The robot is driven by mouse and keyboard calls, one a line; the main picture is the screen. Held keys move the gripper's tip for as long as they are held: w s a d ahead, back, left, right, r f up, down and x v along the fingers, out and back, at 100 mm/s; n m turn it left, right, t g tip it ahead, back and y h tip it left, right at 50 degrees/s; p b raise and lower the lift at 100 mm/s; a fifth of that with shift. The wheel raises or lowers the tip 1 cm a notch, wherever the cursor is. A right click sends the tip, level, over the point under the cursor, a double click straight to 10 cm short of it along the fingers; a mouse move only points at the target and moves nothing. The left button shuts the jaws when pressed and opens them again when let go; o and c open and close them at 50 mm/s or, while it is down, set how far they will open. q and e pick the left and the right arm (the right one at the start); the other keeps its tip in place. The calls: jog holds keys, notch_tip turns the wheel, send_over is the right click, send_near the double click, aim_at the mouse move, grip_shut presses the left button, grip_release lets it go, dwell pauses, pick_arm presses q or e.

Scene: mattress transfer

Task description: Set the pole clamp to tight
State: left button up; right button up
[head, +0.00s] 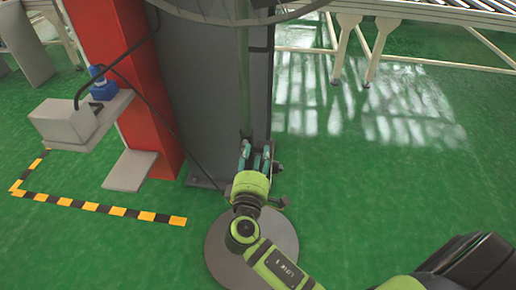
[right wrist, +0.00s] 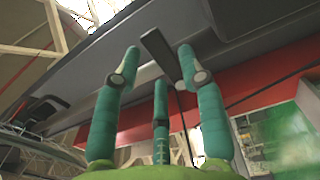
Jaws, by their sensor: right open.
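My right gripper (head: 255,150) is open, with teal fingers reaching up in front of the grey column. In the right wrist view, its three fingers (right wrist: 160,85) are spread with nothing between them. A flat dark lever-like piece (right wrist: 161,52) shows beyond and between the fingertips; it may be the clamp's handle, and I cannot tell whether a finger touches it. In the head view a small dark part (head: 278,167) shows just right of the fingers. The rest of the clamp is hidden by the gripper, and its setting cannot be read. My left gripper is out of view.
A tall grey column (head: 205,100) stands beside a red post (head: 135,80). A round grey base (head: 285,240) lies under my right arm. A grey box (head: 62,124) is on a bracket at left. Conveyor legs (head: 375,50) stand at upper right. Green floor at right is clear.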

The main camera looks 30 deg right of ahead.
jog(key=v, duration=0.8)
jog(key=shift+s+a, duration=0.3)
